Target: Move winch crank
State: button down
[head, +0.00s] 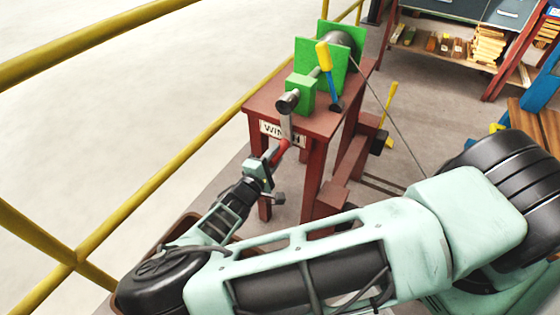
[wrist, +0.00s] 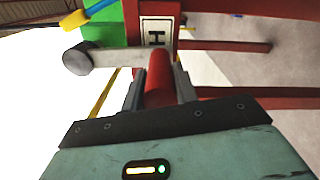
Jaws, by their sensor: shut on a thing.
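The winch stands on a dark red table (head: 265,104) with a "WINCH" label, partly covered by the crank. Its green frame (head: 302,92) and drum (head: 344,38) sit on top. The winch crank has a grey metal arm (head: 287,122) hanging down from its hub and a red handle (head: 279,152) at the lower end. In the wrist view the grey arm (wrist: 112,56) runs left from the red handle (wrist: 158,78). My gripper (head: 270,164) is shut on the red handle, with its fingers on both sides of it in the wrist view (wrist: 160,88).
A yellow-handled lever (head: 324,56) with a blue shaft stands by the green frame. A cable (head: 385,115) runs from the drum down to the right. A yellow railing (head: 175,165) passes close on the left. Shelves (head: 450,45) stand at the back right.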

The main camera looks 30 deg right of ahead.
jog(key=shift+w+a+f, duration=0.1)
jog(key=shift+w+a, duration=0.1)
dwell(0.4)
jog(key=c, duration=1.1)
grip_release()
jog(key=b+v, duration=0.1)
jog(key=v, duration=1.6)
jog(key=shift+a+b, duration=0.25)
jog(key=shift+b, duration=0.15)
jog(key=shift+s, duration=0.1)
